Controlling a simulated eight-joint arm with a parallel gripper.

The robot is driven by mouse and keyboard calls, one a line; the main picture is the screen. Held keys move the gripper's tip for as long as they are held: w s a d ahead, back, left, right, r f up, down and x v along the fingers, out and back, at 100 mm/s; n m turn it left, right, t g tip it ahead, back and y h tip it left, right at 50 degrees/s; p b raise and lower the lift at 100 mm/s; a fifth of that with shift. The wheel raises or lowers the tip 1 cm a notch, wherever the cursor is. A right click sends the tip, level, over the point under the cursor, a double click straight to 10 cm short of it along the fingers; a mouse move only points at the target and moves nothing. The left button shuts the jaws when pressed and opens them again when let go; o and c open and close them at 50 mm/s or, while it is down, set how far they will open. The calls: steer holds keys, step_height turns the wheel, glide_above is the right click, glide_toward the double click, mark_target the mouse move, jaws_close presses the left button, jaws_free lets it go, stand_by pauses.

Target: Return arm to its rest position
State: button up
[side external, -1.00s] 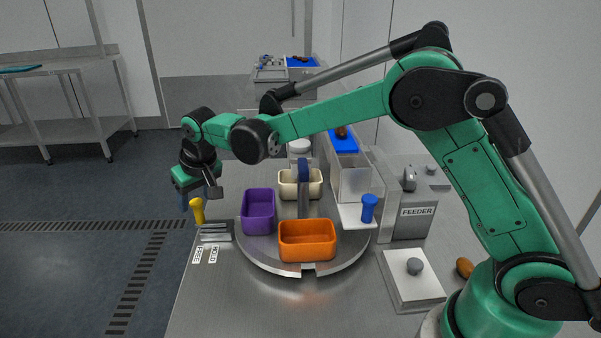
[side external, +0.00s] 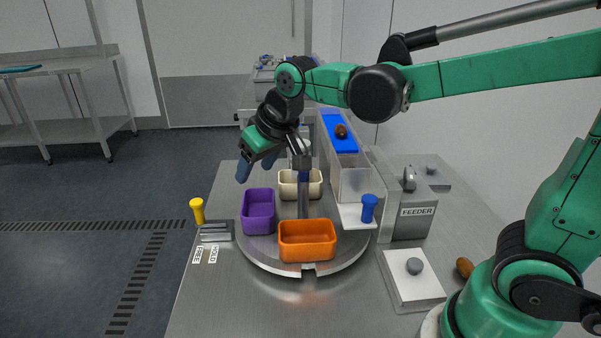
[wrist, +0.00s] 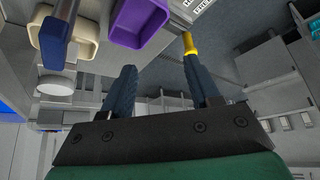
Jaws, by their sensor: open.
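My gripper (side external: 256,168) is raised in the air, above and a little behind the purple bin, and touches nothing. In the wrist view its two blue fingers (wrist: 160,88) stand wide apart with nothing between them. The green arm reaches in from the right in the side view.
A turntable (side external: 262,258) carries a purple bin (side external: 258,224), an orange bin (side external: 307,254) and a cream bin (side external: 287,190). A yellow-handled lever (side external: 198,210) stands at left. A brown date (side external: 341,131) lies on the blue belt (side external: 331,121). The feeder (side external: 413,222) stands right.

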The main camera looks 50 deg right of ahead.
steer(key=s+d+f+t, duration=0.1)
steer(key=s+d+f, duration=0.1)
steer(key=s, duration=0.8)
steer(key=shift+d+f, duration=0.3)
steer(key=shift+d, duration=0.2)
